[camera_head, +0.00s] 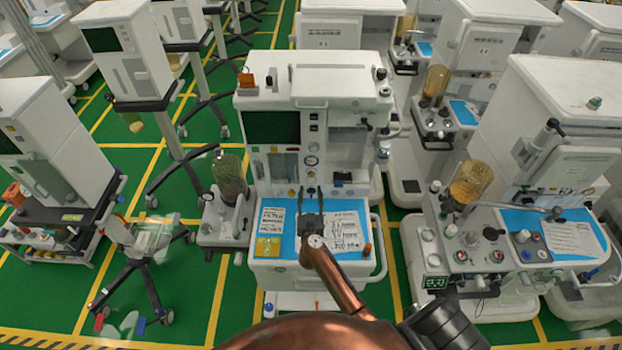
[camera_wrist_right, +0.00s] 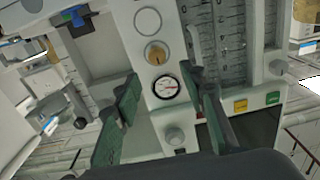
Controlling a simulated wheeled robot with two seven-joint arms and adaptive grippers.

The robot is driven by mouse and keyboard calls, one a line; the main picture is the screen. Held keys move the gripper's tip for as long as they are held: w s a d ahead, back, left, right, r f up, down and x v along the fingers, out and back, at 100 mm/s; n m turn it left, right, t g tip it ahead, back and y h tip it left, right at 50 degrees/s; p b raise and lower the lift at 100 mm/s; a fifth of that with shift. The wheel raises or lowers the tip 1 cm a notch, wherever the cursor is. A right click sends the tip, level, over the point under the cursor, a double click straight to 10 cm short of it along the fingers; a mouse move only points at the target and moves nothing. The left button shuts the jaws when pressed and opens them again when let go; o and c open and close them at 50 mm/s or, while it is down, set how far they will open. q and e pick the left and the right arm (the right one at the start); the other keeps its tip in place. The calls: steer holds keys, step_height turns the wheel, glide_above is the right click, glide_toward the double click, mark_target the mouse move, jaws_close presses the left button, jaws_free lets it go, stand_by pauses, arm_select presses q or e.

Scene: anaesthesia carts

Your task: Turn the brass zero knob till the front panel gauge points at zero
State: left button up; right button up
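The white cart (camera_head: 312,100) stands straight ahead with its front panel toward me. In the right wrist view, which shows the panel turned over, the round white gauge (camera_wrist_right: 166,87) lies between my fingers; its needle is too small to read surely. The brass zero knob (camera_wrist_right: 156,53) is just above the gauge in that view. The gauge also shows in the head view (camera_head: 312,161), above my right gripper (camera_head: 311,190). In the wrist view the right gripper (camera_wrist_right: 160,78) is open, its dark green fingers either side, holding nothing. My left gripper is out of view.
A grey knob (camera_wrist_right: 175,137) sits on the gauge's other side. A blue work surface (camera_head: 285,222) with papers lies under my right gripper. A bellows unit (camera_head: 229,178) stands at its left, and another cart (camera_head: 560,150) at right. Green floor shows between carts.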

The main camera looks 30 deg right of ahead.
mark_target(311, 175)
steer(key=shift+b+x, duration=0.6)
steer(key=shift+x, duration=3.35)
steer(key=shift+s+d+f, duration=0.1)
steer(key=shift+f, duration=0.05)
steer(key=shift+c, duration=0.6)
jaws_close()
